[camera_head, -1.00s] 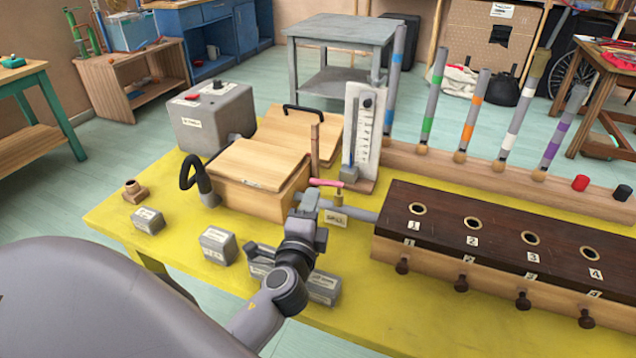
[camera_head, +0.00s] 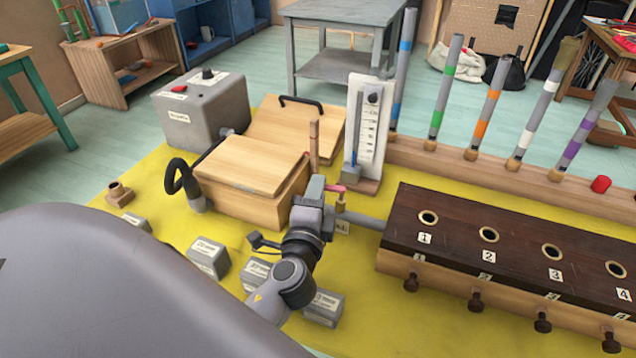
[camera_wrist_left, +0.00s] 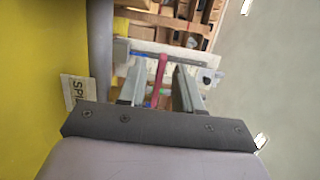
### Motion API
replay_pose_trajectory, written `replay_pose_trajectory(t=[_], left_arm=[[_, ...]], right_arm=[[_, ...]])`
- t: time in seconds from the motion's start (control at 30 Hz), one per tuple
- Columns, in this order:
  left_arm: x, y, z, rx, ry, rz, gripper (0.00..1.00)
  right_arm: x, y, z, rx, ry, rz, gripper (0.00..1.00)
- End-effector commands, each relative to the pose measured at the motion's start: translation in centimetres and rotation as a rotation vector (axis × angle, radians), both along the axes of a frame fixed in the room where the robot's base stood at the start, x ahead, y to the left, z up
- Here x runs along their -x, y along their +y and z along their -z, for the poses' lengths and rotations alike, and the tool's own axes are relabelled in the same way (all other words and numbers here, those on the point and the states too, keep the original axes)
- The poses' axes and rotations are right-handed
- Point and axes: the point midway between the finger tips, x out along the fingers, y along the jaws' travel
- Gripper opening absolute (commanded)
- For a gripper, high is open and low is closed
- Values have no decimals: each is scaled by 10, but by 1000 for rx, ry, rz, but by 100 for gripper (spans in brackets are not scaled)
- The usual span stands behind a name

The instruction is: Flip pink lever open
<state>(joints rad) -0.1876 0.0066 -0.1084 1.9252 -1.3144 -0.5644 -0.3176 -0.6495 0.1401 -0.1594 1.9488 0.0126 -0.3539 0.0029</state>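The pink lever (camera_head: 337,188) sits on a small brass valve (camera_head: 341,203) on the grey pipe left of the dark-topped wooden box. In the head view my left gripper (camera_head: 320,190) is at the lever and hides part of it. In the left wrist view the pink lever (camera_wrist_left: 160,72) lies between the two spread fingers of my left gripper (camera_wrist_left: 160,92), with gaps on both sides. I cannot tell whether a finger touches it. A label starting "SPI" (camera_wrist_left: 75,92) shows beside the pipe. My right gripper is not in view.
The dark-topped box (camera_head: 480,240) with numbered holes stands to the right. A white gauge board (camera_head: 368,135) and a wooden bellows box (camera_head: 250,170) stand close behind the lever. Several grey weights (camera_head: 208,257) lie at the front. Yellow tabletop (camera_head: 420,315) is clear at front right.

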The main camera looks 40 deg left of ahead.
Motion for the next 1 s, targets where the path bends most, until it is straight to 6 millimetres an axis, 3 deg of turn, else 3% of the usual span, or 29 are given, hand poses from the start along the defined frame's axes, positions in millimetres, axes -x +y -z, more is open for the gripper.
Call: replay_pose_trajectory(t=[0.47, 0.57, 0.8, 1.0], left_arm=[[2, -3, 0, 1, 0, -2, 34], [2, -3, 0, 1, 0, -2, 2], [2, -2, -1, -1, 0, 10, 0], [-3, 3, -2, -5, 1, 124, 0]], right_arm=[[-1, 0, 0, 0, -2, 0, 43], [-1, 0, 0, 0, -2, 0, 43], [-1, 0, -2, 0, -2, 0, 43], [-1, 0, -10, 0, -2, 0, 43]])
